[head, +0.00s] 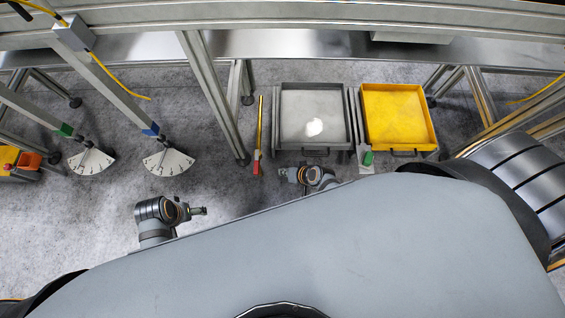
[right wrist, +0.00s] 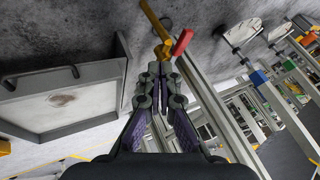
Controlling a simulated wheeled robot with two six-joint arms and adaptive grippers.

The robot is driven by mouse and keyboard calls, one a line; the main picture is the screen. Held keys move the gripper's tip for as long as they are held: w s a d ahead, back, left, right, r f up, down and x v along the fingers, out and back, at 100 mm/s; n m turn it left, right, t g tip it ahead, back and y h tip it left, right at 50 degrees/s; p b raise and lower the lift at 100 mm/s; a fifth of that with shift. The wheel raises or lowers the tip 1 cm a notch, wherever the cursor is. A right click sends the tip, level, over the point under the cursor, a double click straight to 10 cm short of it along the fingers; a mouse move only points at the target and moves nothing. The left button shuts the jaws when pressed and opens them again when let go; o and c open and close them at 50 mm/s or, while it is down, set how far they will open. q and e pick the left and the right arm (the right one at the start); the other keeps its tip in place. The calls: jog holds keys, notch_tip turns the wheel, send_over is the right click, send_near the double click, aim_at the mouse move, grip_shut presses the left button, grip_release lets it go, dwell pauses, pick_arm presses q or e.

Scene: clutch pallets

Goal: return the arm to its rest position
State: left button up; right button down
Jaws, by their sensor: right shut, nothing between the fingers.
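My right gripper (head: 284,173) is just below the near left edge of the grey pallet in the head view, pointing left. In the right wrist view its fingers (right wrist: 160,72) are together, with nothing between them. Beyond the fingertips in that view is a yellow lever with a red grip (right wrist: 182,42); I see no clear contact. In the head view the lever (head: 259,138) stands left of the grey pallet. My left gripper (head: 203,211) is at the left over bare floor, small and seen from above; its finger opening is not clear.
A grey pallet (head: 280,105) with a pale patch and a yellow pallet (head: 436,128) sit side by side. Two white dial plates (head: 168,162) (head: 90,161) and metal frame posts (head: 215,85) are to the left. Floor at lower left is clear.

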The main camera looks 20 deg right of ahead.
dwell(0.5)
jog(key=s+d+r+n+g+h+p, duration=0.1)
jog(key=s+d+r+g+h, duration=0.1)
jog(key=s+d+r, duration=0.3)
jog(key=s+d+r+n+g+h, duration=0.1)
jog(key=s+d+r+g+h, duration=0.2)
jog(key=d+r, duration=0.4)
pick_arm(q)
jog(key=s+a+f+p, duration=0.1)
jog(key=s+a+p, duration=0.1)
jog(key=s+p, duration=0.7)
jog(key=s+a+f+p, duration=0.1)
jog(key=s+p, duration=0.7)
jog(key=p, duration=0.8)
jog(key=shift+s+a+f+y, duration=0.2)
jog(key=shift+s+a+y, duration=0.2)
jog(key=shift+a, duration=0.5)
pick_arm(e)
jog(key=s+d+f, duration=0.1)
jog(key=s+d, duration=0.1)
jog(key=s, duration=0.6)
jog(key=s+d+f, duration=0.2)
jog(key=s, duration=0.7)
jog(key=shift+s+d+f, duration=0.15)
jog(key=shift+d, duration=0.25)
